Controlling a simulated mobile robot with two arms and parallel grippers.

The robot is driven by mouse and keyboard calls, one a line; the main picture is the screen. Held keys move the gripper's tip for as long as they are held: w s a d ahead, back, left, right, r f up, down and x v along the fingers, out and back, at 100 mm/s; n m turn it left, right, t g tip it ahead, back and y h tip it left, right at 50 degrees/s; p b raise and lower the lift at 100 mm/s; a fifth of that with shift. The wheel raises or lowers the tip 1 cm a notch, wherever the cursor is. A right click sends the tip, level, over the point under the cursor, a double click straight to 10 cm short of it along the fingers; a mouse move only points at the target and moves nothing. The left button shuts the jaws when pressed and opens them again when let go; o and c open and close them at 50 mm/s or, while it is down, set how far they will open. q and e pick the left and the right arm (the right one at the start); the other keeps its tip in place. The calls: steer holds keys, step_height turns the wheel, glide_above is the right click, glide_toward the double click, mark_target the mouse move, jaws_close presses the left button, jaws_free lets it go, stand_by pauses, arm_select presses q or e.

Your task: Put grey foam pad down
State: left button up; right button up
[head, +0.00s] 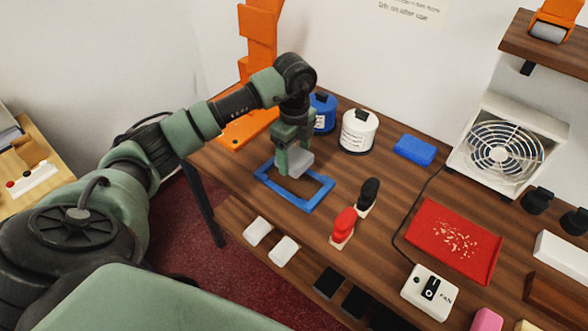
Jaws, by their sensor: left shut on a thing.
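The grey foam pad (299,163) is a small light grey block in the head view. My left gripper (291,165) points down and is shut on it. The pad is over the back part of a blue rectangular frame (318,199) that lies on the wooden counter. I cannot tell whether the pad touches the counter or hangs just above it. The gripper hides part of the pad and part of the frame. My right gripper is not in view.
A blue canister, a white canister (358,132) and a blue block (414,150) stand behind. Red and black handled stamps (343,226) stand right of the frame. Farther right are a red tray (425,228), a fan (502,150) and its switch box (430,292).

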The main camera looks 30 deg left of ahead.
mark_target(294, 180)
arm_select(q)
step_height(294, 180, down, 6)
steer(key=shift+f+p, duration=0.1)
steer(key=shift+p, duration=0.35)
steer(key=shift+f, duration=0.1)
steer(key=o, duration=1.3)
step_height(294, 180, up, 12)
steer(key=b, duration=0.2)
steer(key=shift+b, duration=0.35)
